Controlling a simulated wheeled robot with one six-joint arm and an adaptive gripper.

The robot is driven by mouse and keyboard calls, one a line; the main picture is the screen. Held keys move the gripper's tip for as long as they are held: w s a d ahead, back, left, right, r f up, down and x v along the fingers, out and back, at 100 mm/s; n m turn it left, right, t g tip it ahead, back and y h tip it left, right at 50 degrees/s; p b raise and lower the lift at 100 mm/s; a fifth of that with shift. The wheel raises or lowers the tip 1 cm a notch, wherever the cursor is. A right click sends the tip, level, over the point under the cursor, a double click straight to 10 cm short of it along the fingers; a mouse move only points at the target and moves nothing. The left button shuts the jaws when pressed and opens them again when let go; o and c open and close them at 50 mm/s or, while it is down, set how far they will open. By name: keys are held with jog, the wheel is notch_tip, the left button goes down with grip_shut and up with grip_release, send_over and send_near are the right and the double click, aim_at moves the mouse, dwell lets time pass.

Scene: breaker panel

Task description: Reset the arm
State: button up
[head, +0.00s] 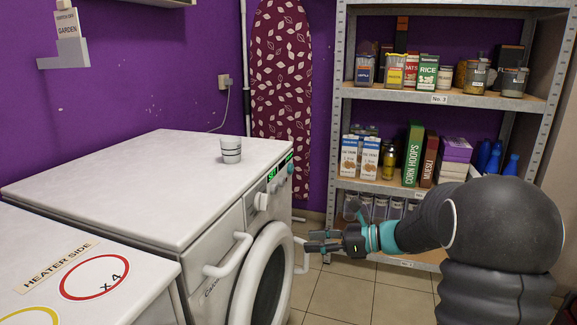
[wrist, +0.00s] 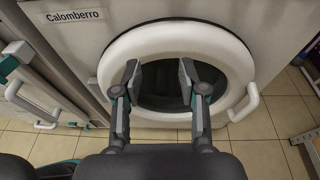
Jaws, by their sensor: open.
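My gripper (head: 318,241) is held out in front of the white washing machine (head: 222,252), to the right of its round door (head: 262,275) in the head view. In the wrist view, my gripper (wrist: 158,80) shows two spread fingers with nothing between them. Behind the fingers is the dark door opening inside its white ring (wrist: 130,45), with a white handle (wrist: 244,104) at the right. Most of my arm shows at the right of the head view. I cannot tell the exact gap between the fingertips and the door.
A cup (head: 231,150) stands on the machine top. A white counter (head: 150,283) with labels is at the lower left. A shelf rack (head: 440,100) with food boxes and bottles stands behind my arm. An ironing board (head: 282,90) leans on the purple wall. Tiled floor (head: 345,290) is clear below.

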jog(key=s+d+f+n+g+h, duration=0.2)
jog(key=s+f+n+h, duration=0.15)
jog(key=s+n, duration=0.4)
jog(key=s+d+f+n+g+h, duration=0.25)
jog(key=s+n+h, duration=0.25)
jog(key=s, duration=0.5)
jog(key=s+d+r+n+t+h, duration=0.1)
jog(key=s+r+n+t+h, duration=0.1)
jog(key=s, duration=0.5)
jog(key=s+d+r+n+t+h, duration=0.2)
jog(key=s+r+n+t+h, duration=0.1)
jog(key=s+r+n+h, duration=0.1)
jog(key=s+r+n, duration=0.1)
jog(key=s+n, duration=0.1)
jog(key=n, duration=0.1)
jog(key=shift+s+r+t, duration=0.35)
jog(key=shift+s, duration=0.05)
